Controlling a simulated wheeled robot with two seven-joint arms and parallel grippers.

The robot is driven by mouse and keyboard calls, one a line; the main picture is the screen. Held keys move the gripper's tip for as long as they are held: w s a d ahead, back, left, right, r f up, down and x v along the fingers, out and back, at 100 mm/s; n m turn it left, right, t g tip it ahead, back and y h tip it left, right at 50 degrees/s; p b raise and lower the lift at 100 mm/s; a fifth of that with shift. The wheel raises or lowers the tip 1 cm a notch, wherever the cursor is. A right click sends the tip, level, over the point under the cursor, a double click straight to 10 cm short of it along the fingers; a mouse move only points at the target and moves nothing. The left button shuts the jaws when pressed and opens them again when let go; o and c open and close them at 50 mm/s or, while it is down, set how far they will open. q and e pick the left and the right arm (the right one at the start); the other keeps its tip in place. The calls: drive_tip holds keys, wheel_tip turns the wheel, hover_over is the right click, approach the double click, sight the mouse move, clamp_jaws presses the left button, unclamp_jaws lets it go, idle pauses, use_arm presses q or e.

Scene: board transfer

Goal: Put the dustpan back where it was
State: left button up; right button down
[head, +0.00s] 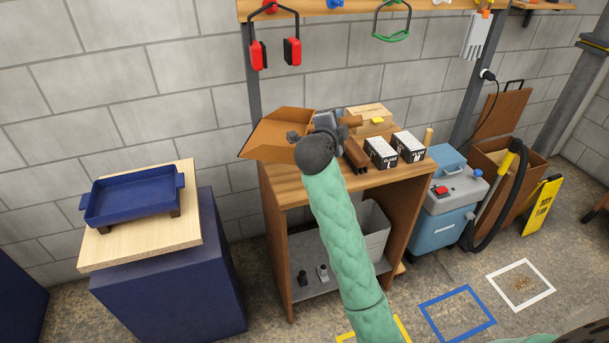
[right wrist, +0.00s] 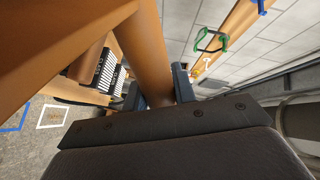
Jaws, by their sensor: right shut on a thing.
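The orange-brown dustpan (head: 278,135) is in the head view, over the left end of the wooden workbench (head: 285,187). My right gripper (head: 328,124) is shut on it, with my green arm reaching up from below. In the right wrist view the dustpan's round brown handle (right wrist: 148,55) passes between the two dark fingers (right wrist: 157,92), and its wide part fills the upper left. I cannot tell whether the dustpan touches the bench. My arm hides part of the bench top. My left gripper is not in view.
Boxes labelled GLASS (head: 381,153), a cardboard box (head: 370,115) and brown pieces (head: 355,155) crowd the bench right of my gripper. A blue tray (head: 130,210) sits on a stand at left. A blue cleaning machine (head: 447,205) stands at right. Floor squares include a white one (head: 521,286) with debris.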

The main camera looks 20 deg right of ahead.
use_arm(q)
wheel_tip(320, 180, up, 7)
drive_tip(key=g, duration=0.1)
use_arm(e)
drive_tip(key=s+d+f+m+g+h, duration=0.2)
drive_tip(key=d+f+m+g+h, duration=0.15)
drive_tip(key=d, duration=0.25)
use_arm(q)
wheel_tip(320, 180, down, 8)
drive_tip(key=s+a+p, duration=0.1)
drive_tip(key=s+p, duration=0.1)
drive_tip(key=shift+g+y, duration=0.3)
use_arm(e)
drive_tip(key=shift+n+t+y, duration=0.35)
drive_tip(key=f, duration=1)
drive_tip(key=shift+s+a+f, duration=0.1)
drive_tip(key=shift+s+f, duration=0.1)
drive_tip(key=shift+f, duration=0.15)
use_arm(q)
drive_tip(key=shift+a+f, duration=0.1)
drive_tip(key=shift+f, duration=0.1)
use_arm(e)
drive_tip(key=shift+f, duration=0.1)
drive_tip(key=c, duration=1.1)
unclamp_jaws()
drive_tip(key=shift+c, duration=0.2)
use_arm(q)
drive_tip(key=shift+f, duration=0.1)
